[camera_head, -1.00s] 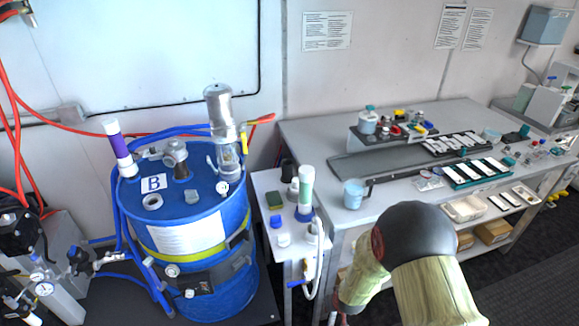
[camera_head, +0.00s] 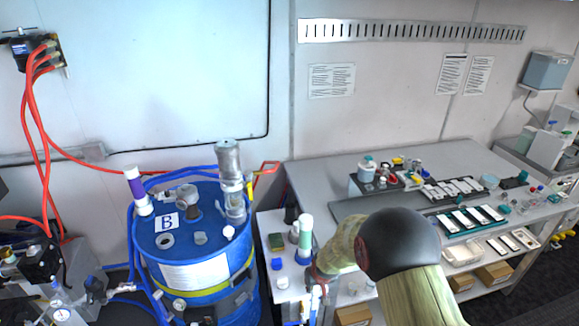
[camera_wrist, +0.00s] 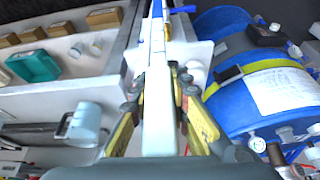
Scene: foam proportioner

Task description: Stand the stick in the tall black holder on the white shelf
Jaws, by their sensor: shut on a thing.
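My gripper (camera_wrist: 160,92) is shut on the stick (camera_wrist: 159,125), a pale, narrow bar between the yellow-sided fingers in the wrist view. In the head view my gripper (camera_head: 317,279) is at the right front of the white shelf (camera_head: 265,228), partly hidden by my forearm. A pale length of the stick (camera_head: 315,302) appears just below it. The black holder (camera_head: 291,214) stands at the back of the shelf, partly behind white and green-topped items. The stick is apart from the holder. The holder's opening is not clear.
A green-topped white tube (camera_head: 305,232) stands close to the holder. A sponge (camera_head: 276,241) and small white caps share the shelf. A blue drum (camera_head: 190,250) stands to the left. The grey bench (camera_head: 320,180) is to the right, with a pale blue mug (camera_wrist: 84,122).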

